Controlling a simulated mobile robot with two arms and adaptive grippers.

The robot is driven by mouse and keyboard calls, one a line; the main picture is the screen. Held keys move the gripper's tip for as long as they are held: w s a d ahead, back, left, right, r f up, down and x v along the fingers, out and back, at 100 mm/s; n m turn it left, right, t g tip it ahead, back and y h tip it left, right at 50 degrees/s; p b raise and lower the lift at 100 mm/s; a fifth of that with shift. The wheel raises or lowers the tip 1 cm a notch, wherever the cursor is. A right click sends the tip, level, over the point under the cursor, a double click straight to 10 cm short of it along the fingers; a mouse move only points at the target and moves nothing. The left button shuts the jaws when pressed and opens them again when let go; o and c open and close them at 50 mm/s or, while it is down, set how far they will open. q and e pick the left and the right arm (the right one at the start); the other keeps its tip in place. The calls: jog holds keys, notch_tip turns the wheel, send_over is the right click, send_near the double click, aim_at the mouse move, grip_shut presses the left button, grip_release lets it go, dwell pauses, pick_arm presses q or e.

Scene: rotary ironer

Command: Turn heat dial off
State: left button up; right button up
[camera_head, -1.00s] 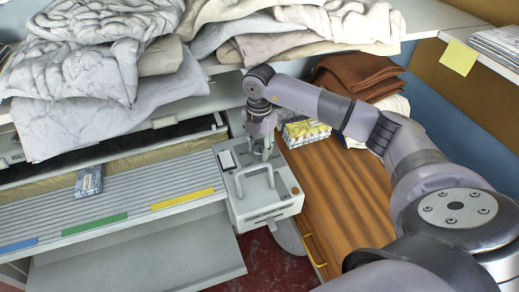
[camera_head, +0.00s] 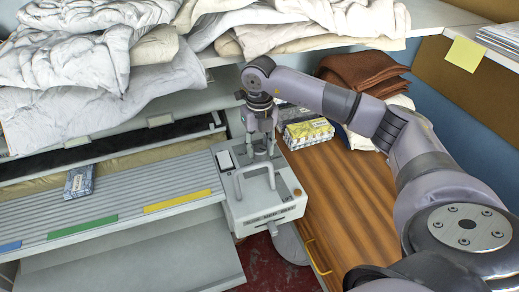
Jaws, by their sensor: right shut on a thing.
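The ironer's control box (camera_head: 264,208) stands at the right end of the machine, with a raised grey handle bar on its top and a small light panel at its upper left. My right gripper (camera_head: 260,150) points down over the back part of the box top. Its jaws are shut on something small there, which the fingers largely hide. I cannot make out the heat dial's marking or position. My left gripper is not in the view.
Folded white and beige linens (camera_head: 80,70) are piled on the shelf above the machine. Another small box (camera_head: 79,181) lies on the ribbed feed board (camera_head: 120,192).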

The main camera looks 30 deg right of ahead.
aim_at(259, 148)
jog(key=n+b, duration=0.1)
jog(key=n, duration=0.2)
jog(key=shift+n, duration=0.4)
jog(key=n+b, duration=0.2)
jog(key=n, duration=0.1)
jog(key=shift+n, duration=0.3)
jog(key=n+b, duration=0.1)
jog(key=n, duration=0.2)
jog(key=shift+n, duration=0.3)
jog(key=shift+r+n+b, duration=0.1)
jog(key=shift+n+b, duration=0.4)
jog(key=shift+n, duration=1)
jog(key=o, duration=1.2)
jog(key=shift+c, duration=0.2)
notch_tip(259, 148, up, 12)
